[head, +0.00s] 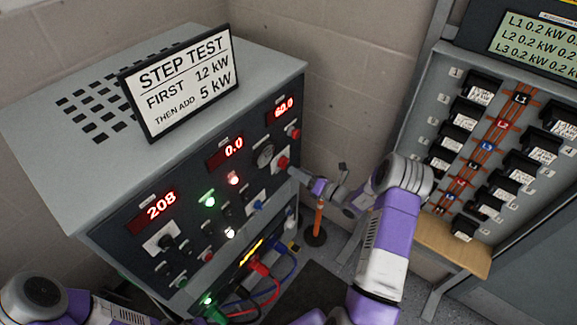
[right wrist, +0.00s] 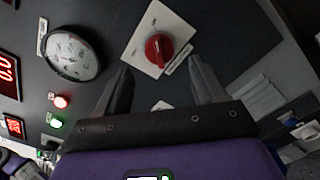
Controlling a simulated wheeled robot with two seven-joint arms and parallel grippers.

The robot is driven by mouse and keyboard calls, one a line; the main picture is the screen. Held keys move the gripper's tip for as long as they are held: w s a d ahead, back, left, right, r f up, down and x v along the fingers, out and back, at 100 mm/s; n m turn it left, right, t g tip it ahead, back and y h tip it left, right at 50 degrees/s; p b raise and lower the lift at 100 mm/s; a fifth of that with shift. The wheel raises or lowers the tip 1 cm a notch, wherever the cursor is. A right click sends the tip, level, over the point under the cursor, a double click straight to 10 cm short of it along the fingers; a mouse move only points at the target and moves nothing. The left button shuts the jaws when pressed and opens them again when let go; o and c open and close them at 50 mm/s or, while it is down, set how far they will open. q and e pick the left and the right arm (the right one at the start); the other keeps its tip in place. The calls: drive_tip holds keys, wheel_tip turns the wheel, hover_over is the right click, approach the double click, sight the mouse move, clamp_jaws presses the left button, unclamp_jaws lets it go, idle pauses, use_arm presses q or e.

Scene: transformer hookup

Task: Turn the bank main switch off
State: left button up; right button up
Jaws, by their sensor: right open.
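A red rotary knob on a pale square plate is on the front panel of the grey cabinet (head: 60,150). I take this red knob (head: 283,162) for the bank main switch; its label is too small to read. It also shows in the right wrist view (right wrist: 158,50), with its grip standing nearly upright in that picture. My right gripper (head: 296,172) is open and points at the panel by the knob. In the right wrist view its fingertips (right wrist: 160,68) are on either side of the knob's lower end, with nothing held. My left gripper is out of view.
A round dial gauge (right wrist: 72,52) sits beside the knob. Red displays and lit lamps (head: 233,181) are on the panel. A step-test sign (head: 185,80) stands on top. Red and blue cables (head: 262,268) hang below. A breaker rack (head: 490,150) stands right.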

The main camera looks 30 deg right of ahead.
sight(284, 163)
drive_tip(key=x, duration=0.5)
drive_tip(key=c, duration=1)
drive_tip(key=shift+c, duration=0.2)
